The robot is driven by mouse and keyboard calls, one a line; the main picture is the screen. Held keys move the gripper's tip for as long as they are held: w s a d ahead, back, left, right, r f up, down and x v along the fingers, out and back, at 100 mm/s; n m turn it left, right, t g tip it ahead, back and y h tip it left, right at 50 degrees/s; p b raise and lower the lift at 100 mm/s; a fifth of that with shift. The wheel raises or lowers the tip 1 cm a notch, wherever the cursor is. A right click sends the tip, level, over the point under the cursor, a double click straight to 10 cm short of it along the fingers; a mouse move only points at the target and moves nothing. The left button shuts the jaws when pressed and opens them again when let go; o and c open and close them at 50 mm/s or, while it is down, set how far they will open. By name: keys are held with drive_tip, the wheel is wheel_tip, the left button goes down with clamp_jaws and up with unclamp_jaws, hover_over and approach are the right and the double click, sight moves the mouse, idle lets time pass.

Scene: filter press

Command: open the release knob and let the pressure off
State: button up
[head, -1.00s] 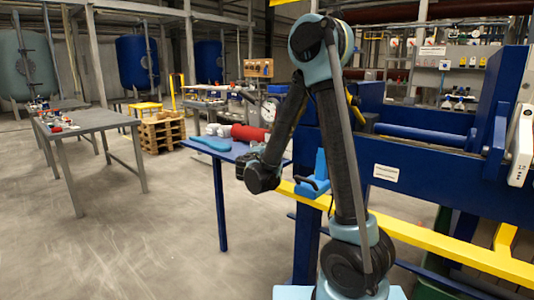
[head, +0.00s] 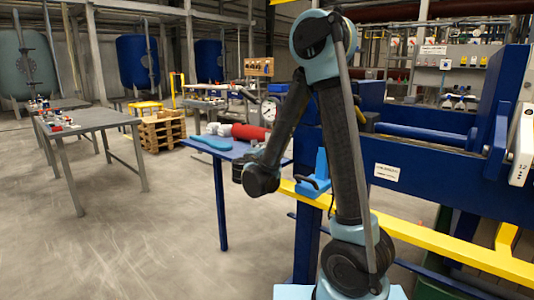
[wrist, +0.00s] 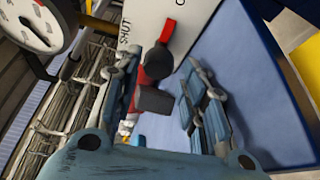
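The release knob (wrist: 157,62) shows in the wrist view as a black round hub on a red handle, with a dark block just below it. It stands in front of a white plate (wrist: 135,20) lettered SHUT; a second label is cut off at the top edge. My gripper (wrist: 160,78) is open, one finger on each side of the knob and block. Gaps show between the fingers and the knob, and I see no clear contact. A round dial gauge (wrist: 28,22) is at the upper left; it also shows in the head view (head: 270,110). In the head view my arm hides the knob.
A blue table (head: 235,150) holding a red cylinder (head: 249,132) stands beyond my wrist. The blue press frame (head: 440,180) and a yellow rail (head: 440,243) are close on the right. Open floor lies left, before a grey table (head: 95,119).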

drive_tip(key=v, duration=0.8)
drive_tip(key=shift+s, duration=0.35)
drive_tip(key=shift+a, duration=0.1)
